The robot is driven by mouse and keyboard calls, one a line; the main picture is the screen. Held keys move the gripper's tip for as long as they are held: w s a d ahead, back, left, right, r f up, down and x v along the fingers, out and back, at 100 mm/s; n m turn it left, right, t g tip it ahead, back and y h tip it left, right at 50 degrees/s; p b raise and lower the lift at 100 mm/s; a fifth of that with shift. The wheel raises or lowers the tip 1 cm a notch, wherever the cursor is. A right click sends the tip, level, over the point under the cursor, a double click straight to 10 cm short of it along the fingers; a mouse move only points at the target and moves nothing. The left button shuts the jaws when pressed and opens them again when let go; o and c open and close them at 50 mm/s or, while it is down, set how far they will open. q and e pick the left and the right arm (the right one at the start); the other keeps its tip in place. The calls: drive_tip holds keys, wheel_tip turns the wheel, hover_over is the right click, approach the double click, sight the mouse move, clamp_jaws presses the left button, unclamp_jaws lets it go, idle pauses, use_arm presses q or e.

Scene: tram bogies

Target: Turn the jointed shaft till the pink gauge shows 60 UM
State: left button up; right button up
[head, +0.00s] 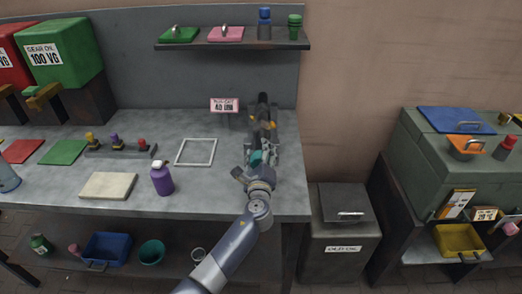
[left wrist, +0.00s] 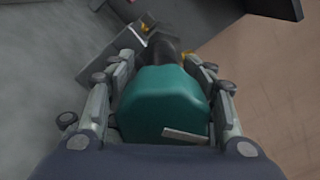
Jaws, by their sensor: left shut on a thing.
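The pink gauge (head: 224,105) stands at the back of the workbench and its small sign reads 40 UM. The dark jointed shaft (head: 263,112), with orange parts on it, stands at the bench's right end. A teal knob (head: 257,158) is at its near end. My left gripper (head: 260,164) is shut on this knob. In the left wrist view the teal knob (left wrist: 163,103) sits between the two fingers, with the dark shaft (left wrist: 163,52) beyond it. The fingers hide part of the shaft in the head view. My right gripper is not in view.
On the bench (head: 215,190) are a purple bottle (head: 162,180), a pale block (head: 108,186) and a white square frame (head: 196,152). A shelf (head: 235,44) hangs above. A grey bin (head: 345,215) stands right of the bench. Bare bench lies left of my gripper.

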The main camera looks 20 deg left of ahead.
use_arm(q)
drive_tip(key=shift+w+a+r+m, duration=0.1)
drive_tip(key=shift+r+m, duration=0.45)
drive_tip(key=shift+m, duration=0.05)
drive_tip(key=shift+p, duration=0.3)
drive_tip(key=o, duration=0.7)
drive_tip(key=shift+o, duration=0.2)
drive_tip(key=shift+f, duration=0.1)
drive_tip(key=shift+s+d+f+m, duration=0.2)
drive_tip(key=shift+s+m, duration=0.1)
drive_tip(key=shift+s, duration=0.1)
drive_tip(key=v, duration=1.1)
drive_tip(key=shift+s+a+r, duration=0.1)
drive_tip(key=shift+s, duration=0.15)
